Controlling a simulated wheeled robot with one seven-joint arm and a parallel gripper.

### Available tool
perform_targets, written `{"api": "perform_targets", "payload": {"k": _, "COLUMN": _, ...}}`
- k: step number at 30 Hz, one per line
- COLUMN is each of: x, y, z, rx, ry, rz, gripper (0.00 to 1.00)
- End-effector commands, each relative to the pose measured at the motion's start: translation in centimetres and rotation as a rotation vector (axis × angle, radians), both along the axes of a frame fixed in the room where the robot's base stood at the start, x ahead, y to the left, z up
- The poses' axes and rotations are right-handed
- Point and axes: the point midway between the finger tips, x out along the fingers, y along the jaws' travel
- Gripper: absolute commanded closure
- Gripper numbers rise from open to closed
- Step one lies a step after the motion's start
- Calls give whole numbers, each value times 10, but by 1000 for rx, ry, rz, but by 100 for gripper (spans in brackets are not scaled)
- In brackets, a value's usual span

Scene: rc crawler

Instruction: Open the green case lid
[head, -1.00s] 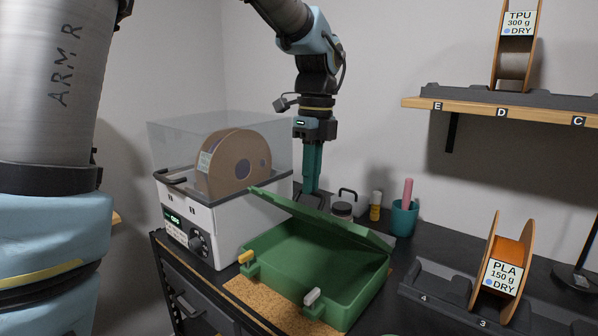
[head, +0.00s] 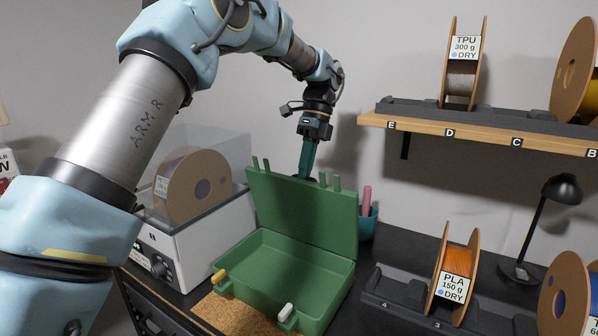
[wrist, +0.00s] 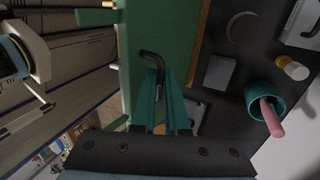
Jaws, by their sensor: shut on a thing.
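The green case (head: 300,262) stands open on the bench. Its lid (head: 305,215) is raised roughly upright at the back, with its inner face towards the head camera. My gripper (head: 307,165) is behind the lid's top edge, its tips partly hidden by the lid. In the wrist view my gripper (wrist: 155,80) is shut on a black bent rod (wrist: 153,58), close beside the green lid (wrist: 142,30). Whether the rod or fingers touch the lid is unclear. A yellow latch (head: 218,276) and a white latch (head: 285,312) are on the case front.
A dryer box (head: 200,225) with a spool stands left of the case. A teal cup (head: 367,225) with a pink stick is behind right; it shows in the wrist view (wrist: 265,100). A spool rack (head: 400,292) is right, and a wooden shelf (head: 470,134) is above it.

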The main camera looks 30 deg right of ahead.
Motion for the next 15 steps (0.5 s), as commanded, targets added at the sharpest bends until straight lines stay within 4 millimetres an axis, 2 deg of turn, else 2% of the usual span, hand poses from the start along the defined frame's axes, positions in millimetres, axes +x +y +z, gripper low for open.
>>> {"api": "perform_targets", "payload": {"k": 1, "x": 1, "y": -3, "z": -7, "rx": 14, "ry": 10, "rz": 0, "gripper": 100}}
{"api": "perform_targets", "payload": {"k": 15, "x": 6, "y": -13, "z": -11, "rx": 80, "ry": 45, "rz": -1, "gripper": 100}}
